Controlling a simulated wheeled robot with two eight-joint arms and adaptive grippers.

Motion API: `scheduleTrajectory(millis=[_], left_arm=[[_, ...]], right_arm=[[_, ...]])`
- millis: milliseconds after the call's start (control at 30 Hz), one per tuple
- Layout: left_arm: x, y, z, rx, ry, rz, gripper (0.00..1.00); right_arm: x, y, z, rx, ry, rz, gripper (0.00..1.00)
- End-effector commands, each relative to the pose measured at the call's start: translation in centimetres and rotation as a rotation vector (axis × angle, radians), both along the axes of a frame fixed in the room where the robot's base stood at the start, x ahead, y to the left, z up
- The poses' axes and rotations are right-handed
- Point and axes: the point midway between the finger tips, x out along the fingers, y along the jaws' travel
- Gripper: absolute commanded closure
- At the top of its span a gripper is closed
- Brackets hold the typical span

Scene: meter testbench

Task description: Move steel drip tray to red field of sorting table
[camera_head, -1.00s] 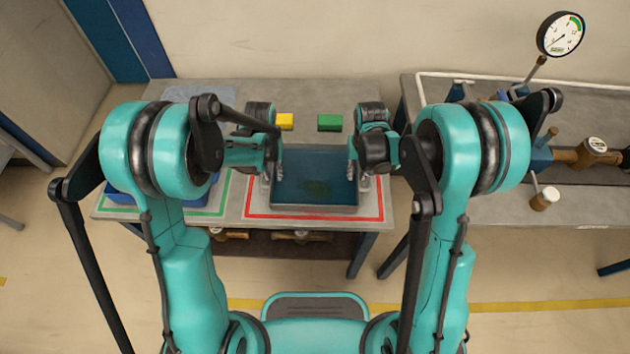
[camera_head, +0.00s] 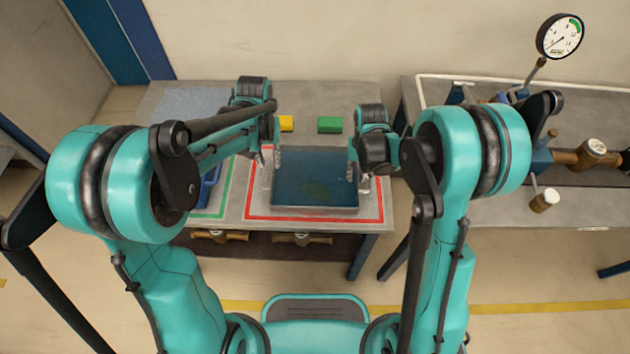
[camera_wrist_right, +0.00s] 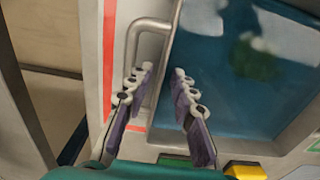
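The steel drip tray (camera_head: 314,209), a shallow metal pan with dark blue-green liquid inside, sits level within the red field (camera_head: 312,219) of the sorting table (camera_head: 376,226). My left gripper (camera_head: 269,158) is at the tray's left side, near its upper left corner, with its fingers spread and nothing between them. My right gripper (camera_head: 358,176) is at the tray's right side. In the right wrist view its fingers (camera_wrist_right: 160,105) are apart, beside the tray's handle (camera_wrist_right: 133,45), with a gap between them. The tray wall (camera_wrist_right: 175,45) is right beside the handle.
A yellow block (camera_head: 286,123) and a green block (camera_head: 330,124) lie behind the tray. A blue bin (camera_head: 209,187) stands in the green field (camera_head: 226,187) to the left, partly hidden by my left arm. A bench with a dial gauge (camera_head: 560,37) is at the right.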

Motion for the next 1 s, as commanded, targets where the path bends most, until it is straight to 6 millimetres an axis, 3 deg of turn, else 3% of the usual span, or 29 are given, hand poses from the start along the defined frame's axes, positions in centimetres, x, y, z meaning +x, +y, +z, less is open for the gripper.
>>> scheduleTrajectory(millis=[167, 400, 600, 1000], left_arm=[[0.0, 0.0, 0.2, 0.000, 0.000, 0.000, 0.74], [0.0, 0.0, 0.1, 0.000, 0.000, 0.000, 0.74], [0.0, 0.0, 0.1, 0.000, 0.000, 0.000, 0.74], [0.0, 0.0, 0.1, 0.000, 0.000, 0.000, 0.74]], right_arm=[[0.0, 0.0, 2.1, 0.000, 0.000, 0.000, 0.74], [0.0, 0.0, 7.5, 0.000, 0.000, 0.000, 0.74], [0.0, 0.0, 10.7, 0.000, 0.000, 0.000, 0.74], [0.0, 0.0, 11.9, 0.000, 0.000, 0.000, 0.74]])
